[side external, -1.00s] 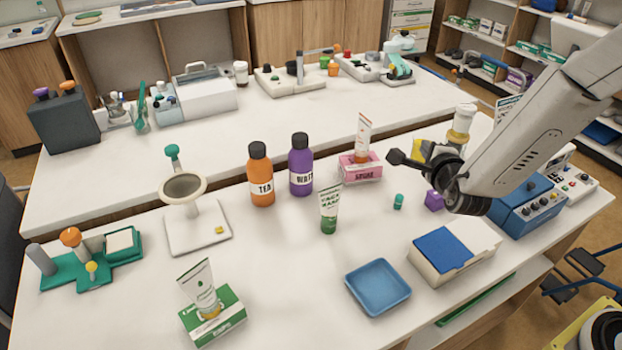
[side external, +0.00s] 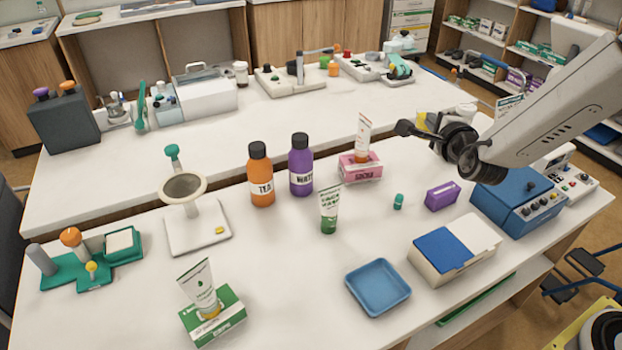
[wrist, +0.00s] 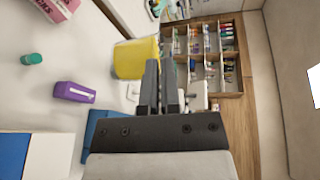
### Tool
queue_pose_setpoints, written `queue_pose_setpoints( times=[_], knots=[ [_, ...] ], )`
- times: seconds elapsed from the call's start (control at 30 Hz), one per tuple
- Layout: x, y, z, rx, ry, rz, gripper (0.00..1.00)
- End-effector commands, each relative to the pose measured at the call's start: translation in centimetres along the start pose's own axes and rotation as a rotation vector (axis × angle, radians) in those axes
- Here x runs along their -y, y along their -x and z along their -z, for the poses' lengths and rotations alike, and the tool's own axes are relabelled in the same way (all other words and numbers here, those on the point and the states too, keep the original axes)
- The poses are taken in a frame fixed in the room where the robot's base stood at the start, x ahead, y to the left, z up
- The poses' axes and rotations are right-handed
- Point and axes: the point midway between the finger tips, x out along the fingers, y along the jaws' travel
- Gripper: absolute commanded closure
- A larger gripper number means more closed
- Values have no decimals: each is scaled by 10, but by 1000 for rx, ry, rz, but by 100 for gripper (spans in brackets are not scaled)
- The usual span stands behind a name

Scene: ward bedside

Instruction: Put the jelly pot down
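My gripper (side external: 405,128) is raised above the far right part of the counter, its fingers pointing left. In the wrist view its two dark fingers (wrist: 161,80) lie almost together, with no object visible between them. A small teal pot-like piece (side external: 398,201) stands on the counter, below and apart from my gripper. It also shows at the left of the wrist view (wrist: 31,58). No label is readable on it, so I cannot tell whether it is the jelly pot.
A purple box (side external: 442,196) and a blue device (side external: 518,202) are below my arm. A yellow container (wrist: 137,58) is beside the fingers in the wrist view. Bottles (side external: 301,166), a tube (side external: 329,208) and a blue tray (side external: 378,287) stand farther off, with bare counter between.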

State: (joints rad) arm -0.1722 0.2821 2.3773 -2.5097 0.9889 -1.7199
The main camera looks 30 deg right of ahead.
Motion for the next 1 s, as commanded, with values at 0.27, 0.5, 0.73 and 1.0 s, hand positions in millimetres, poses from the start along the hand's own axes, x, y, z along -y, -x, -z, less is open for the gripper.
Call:
queue_pose_setpoints(
  times=[0.27,0.5,0.73,1.0],
  knots=[
    [-14,-26,26,-173,-28,53,100],
    [-33,-45,58,-377,-37,112,100],
    [-56,-53,89,-576,-22,163,100],
    [-75,-53,112,-725,3,196,100]
  ],
)
